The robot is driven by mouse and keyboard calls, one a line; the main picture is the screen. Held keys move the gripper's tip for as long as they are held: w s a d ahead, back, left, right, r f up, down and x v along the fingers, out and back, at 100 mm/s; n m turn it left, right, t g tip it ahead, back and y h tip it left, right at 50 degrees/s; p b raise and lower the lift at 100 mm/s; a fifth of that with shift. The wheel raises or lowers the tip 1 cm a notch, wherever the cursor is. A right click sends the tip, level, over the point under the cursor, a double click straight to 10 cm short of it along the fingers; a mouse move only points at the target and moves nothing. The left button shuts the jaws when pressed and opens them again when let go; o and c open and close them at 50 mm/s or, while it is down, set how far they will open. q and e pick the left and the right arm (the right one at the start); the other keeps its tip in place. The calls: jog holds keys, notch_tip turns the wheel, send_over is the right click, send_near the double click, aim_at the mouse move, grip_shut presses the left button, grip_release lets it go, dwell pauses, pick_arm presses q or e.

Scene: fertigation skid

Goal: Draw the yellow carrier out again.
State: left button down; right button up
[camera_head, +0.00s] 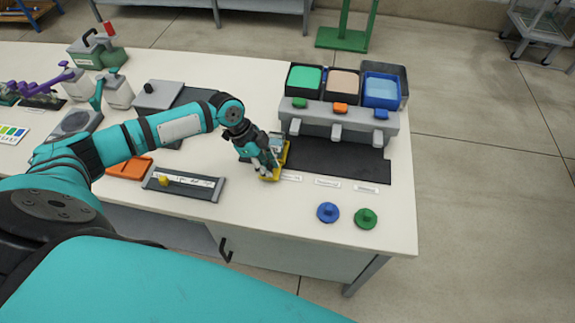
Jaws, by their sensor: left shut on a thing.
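The yellow carrier (269,179) is at the left end of the dark mat (340,161), in front of the grey dispenser unit (345,120). Its yellow edges show beside and below my left gripper (268,168). The gripper is shut on it and hides much of it. Something pale and bluish shows at the carrier's far end, but I cannot tell what it is. I cannot tell whether the carrier touches the mat or table. My right gripper is not in view.
The dispenser unit has green (304,78), tan (343,83) and blue (381,90) bins. A blue disc (328,212) and a green disc (366,218) lie near the table's front edge. A grey tray (184,184) and an orange tray (130,168) lie left of the carrier.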

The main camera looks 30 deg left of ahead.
pick_arm(q)
jog(key=a, duration=0.2)
jog(key=s+a, duration=0.1)
jog(key=a, duration=0.2)
jog(key=shift+s, duration=0.15)
jog(key=shift+a, duration=0.15)
jog(key=shift+a+r, duration=0.1)
jog(key=shift+a, duration=0.1)
jog(key=c, duration=1.6)
grip_release()
jog(key=shift+o, duration=0.6)
jog(key=shift+s+a, duration=0.1)
jog(key=shift+s, duration=0.1)
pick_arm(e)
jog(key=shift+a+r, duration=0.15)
pick_arm(q)
jog(key=v, duration=1.2)
